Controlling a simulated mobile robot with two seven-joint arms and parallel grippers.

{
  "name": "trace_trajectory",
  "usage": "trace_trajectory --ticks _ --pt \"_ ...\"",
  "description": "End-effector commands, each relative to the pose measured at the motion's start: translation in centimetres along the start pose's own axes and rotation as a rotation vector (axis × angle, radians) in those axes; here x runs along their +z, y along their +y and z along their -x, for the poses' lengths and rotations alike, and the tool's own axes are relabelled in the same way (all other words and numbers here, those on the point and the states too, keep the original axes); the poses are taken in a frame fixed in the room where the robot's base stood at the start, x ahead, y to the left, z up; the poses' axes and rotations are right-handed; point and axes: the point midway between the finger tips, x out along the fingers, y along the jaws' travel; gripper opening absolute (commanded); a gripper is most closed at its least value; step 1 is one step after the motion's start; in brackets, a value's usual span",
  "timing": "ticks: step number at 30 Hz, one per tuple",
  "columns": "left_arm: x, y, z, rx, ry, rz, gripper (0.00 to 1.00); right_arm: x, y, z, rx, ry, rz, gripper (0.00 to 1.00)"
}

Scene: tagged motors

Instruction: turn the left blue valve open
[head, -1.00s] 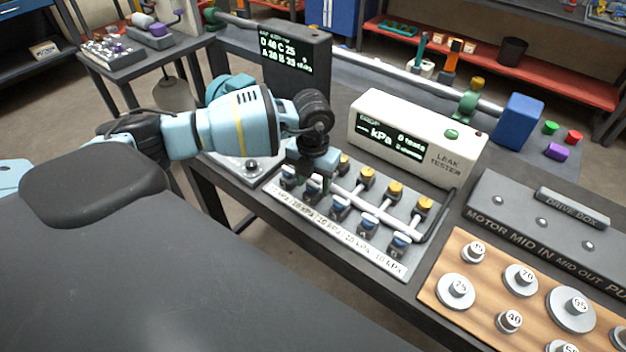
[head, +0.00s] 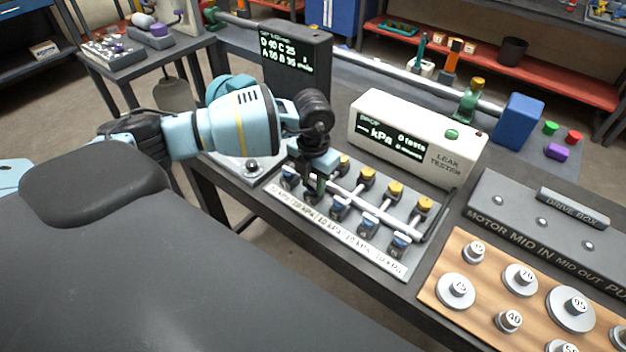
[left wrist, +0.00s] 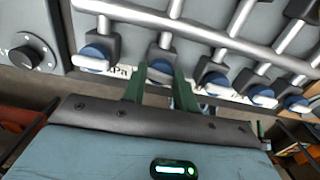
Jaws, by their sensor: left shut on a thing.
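A row of several blue valves stands along the front of a grey manifold plate (head: 415,262). The leftmost blue valve (head: 287,180) is free of the gripper and also shows in the left wrist view (left wrist: 92,57). My left gripper (head: 315,190) is at the second blue valve from the left (left wrist: 160,70). In the left wrist view its green fingers (left wrist: 158,88) stand on both sides of that valve, shut on its handle. The fingers and wrist partly hide this valve in the head view. My right gripper is not in view.
Yellow-topped valves (head: 395,190) stand behind the blue row, joined by grey pipes. A white leak tester (head: 415,135) and a dark display box (head: 295,65) stand behind. A wooden board with weights (head: 490,270) lies to the right.

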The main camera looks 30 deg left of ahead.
Motion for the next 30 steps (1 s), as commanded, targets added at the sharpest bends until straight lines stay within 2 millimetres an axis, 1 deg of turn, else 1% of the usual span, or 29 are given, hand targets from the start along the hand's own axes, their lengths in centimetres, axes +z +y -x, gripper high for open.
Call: trace_trajectory --ticks 14,30 --pt "0.0 0.0 0.0 -0.001 0.000 -0.443 0.06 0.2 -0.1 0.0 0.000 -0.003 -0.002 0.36" --pt "0.1 0.1 -0.1 0.000 0.001 -0.955 0.06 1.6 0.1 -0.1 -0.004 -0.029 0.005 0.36"
